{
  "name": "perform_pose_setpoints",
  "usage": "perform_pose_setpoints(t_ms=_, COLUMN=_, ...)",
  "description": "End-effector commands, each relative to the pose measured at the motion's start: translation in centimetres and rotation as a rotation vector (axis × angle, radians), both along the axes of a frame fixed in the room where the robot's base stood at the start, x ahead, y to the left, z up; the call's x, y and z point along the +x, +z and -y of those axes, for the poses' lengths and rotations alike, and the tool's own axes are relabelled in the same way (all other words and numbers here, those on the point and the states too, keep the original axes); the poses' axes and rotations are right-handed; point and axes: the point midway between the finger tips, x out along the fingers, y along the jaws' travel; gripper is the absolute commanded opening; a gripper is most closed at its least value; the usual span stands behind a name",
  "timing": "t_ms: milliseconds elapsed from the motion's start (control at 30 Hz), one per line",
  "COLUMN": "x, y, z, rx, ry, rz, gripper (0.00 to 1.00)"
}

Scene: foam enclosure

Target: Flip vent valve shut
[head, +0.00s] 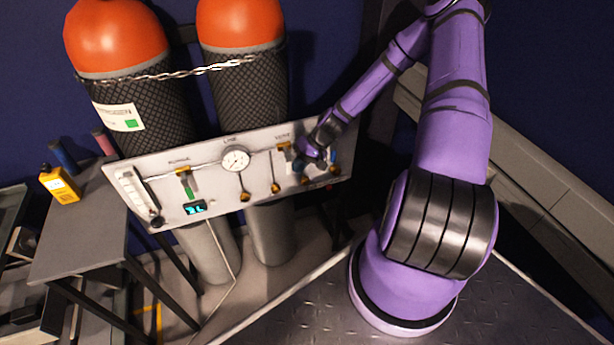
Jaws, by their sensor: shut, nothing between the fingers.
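The grey valve panel (222,206) stands in front of two gas cylinders. The vent valve (284,147) is at the panel's upper right, under a small label; a yellowish part of it shows, and my gripper and wrist hide much of what is beside it. I cannot tell how its handle is set. My gripper (303,163) is at the panel's right part, close to the vent valve. It is shut and empty. Whether it touches the valve is too small to tell.
Two orange-topped cylinders (116,40) are chained behind. A side table (85,225) with a yellow bottle (60,184) stands left.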

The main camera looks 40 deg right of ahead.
Motion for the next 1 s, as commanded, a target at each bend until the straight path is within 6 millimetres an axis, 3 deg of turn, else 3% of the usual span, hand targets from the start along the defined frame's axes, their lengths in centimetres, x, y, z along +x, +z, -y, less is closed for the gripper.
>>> perform_pose_setpoints(t_ms=200, x=0.0, y=3.4, z=0.1, rx=-0.002, ry=0.0, rz=0.002, gripper=0.0)
perform_pose_setpoints(t_ms=700, x=-10.7, y=4.0, z=-2.6, rx=0.001, ry=-0.002, rz=-0.001, gripper=0.0)
perform_pose_setpoints(t_ms=1000, x=-14.8, y=4.4, z=-3.7, rx=0.0, ry=0.001, rz=-0.001, gripper=0.0)
